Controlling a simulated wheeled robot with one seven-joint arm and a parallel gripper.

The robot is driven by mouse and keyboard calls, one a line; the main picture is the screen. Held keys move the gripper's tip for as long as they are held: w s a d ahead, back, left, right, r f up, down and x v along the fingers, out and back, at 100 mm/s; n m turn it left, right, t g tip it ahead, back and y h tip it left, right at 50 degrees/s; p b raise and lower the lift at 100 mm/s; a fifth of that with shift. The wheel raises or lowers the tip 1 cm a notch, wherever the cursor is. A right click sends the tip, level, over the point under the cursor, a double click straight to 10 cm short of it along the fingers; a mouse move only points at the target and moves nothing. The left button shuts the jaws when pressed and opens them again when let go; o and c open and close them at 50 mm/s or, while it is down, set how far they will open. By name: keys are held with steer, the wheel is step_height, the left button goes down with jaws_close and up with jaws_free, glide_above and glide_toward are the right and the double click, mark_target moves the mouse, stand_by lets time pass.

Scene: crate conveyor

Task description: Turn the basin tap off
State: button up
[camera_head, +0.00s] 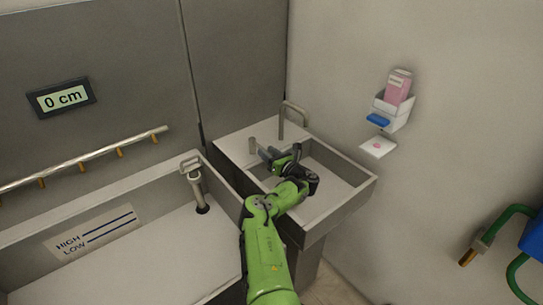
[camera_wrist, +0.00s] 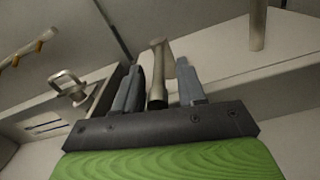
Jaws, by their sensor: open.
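The basin (camera_head: 345,205) is a grey sink against the wall in the head view. Its curved spout (camera_head: 283,118) rises at the back rim; I see no water stream under it. A short upright tap handle (camera_head: 252,146) stands left of the spout. My green arm reaches over the basin, and my gripper (camera_head: 269,153) is beside the handle. In the wrist view, my gripper (camera_wrist: 158,72) is open, with a finger on each side of the metal tap handle (camera_wrist: 157,85). I cannot tell whether either finger touches it. The spout's post (camera_wrist: 258,25) stands to the right.
A larger trough (camera_head: 140,255) with a HIGH/LOW label and a metal fitting (camera_head: 194,180) lies left. A brass-nozzled rail (camera_head: 85,158) runs above it, under a "0 cm" display (camera_head: 61,98). A dispenser (camera_head: 393,108) and a green hose (camera_head: 500,225) are right.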

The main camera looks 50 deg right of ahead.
steer(key=p+v, duration=0.8)
steer(key=v, duration=0.7)
steer(key=shift+s, duration=0.3)
steer(key=shift+a, duration=0.1)
